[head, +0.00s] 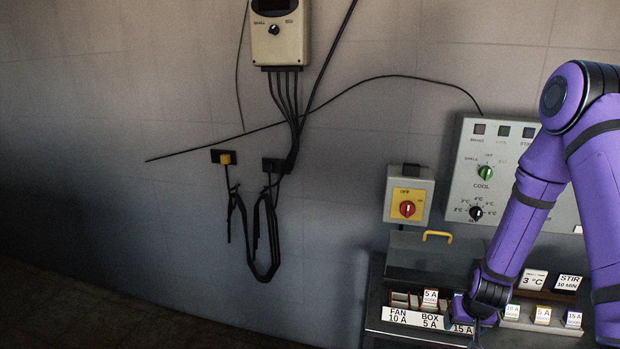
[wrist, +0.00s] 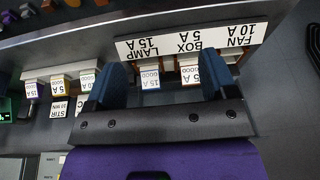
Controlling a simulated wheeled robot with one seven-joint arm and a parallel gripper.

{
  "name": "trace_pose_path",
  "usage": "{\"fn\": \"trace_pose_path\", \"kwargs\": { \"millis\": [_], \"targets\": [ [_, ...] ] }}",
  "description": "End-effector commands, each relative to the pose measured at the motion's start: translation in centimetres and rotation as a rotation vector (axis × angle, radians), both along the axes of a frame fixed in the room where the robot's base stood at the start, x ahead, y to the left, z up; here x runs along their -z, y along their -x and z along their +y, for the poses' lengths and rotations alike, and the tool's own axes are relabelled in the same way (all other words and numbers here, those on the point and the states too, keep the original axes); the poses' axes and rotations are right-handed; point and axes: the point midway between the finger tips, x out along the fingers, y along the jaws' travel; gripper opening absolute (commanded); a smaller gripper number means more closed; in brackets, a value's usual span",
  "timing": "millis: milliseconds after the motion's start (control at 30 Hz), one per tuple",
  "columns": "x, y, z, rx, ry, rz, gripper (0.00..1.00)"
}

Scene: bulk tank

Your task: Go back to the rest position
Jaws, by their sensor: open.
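My gripper (wrist: 163,78) is open, its two blue fingers spread over the fuse row in the wrist view. A fuse marked 15 A GOOD (wrist: 150,79) at the LAMP label shows between the fingers. A fuse marked 5 A GOOD (wrist: 190,74) at the BOX label is beside the right finger; it also shows in the head view (head: 430,297). No fuse shows at the FAN label in the head view. There, my arm reaches down from the right, and my gripper (head: 474,333) is low at the fuse box, partly hidden.
The fuse box (head: 376,300) has a raised lid with a yellow handle (head: 437,236). Spare fuses (head: 543,315) and cards (head: 568,282) are on its right. A red switch (head: 407,208) and the COOL panel (head: 463,150) are above. Cables (head: 268,262) hang left; floor there is clear.

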Motion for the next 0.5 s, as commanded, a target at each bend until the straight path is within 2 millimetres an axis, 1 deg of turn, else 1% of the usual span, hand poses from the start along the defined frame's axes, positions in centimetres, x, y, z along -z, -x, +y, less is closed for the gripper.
{"fn": "trace_pose_path", "kwargs": {
  "millis": [33,233,367,500],
  "targets": [
    [-2.1,-0.5,0.3,-0.013,0.002,-0.013,0.78],
    [-9.2,-1.1,1.7,-0.050,-0.001,-0.036,0.78],
    [-13.7,-0.9,2.8,-0.076,-0.002,-0.048,0.78],
    [-18.4,0.0,3.9,-0.099,-0.001,-0.061,0.78]
  ]
}}
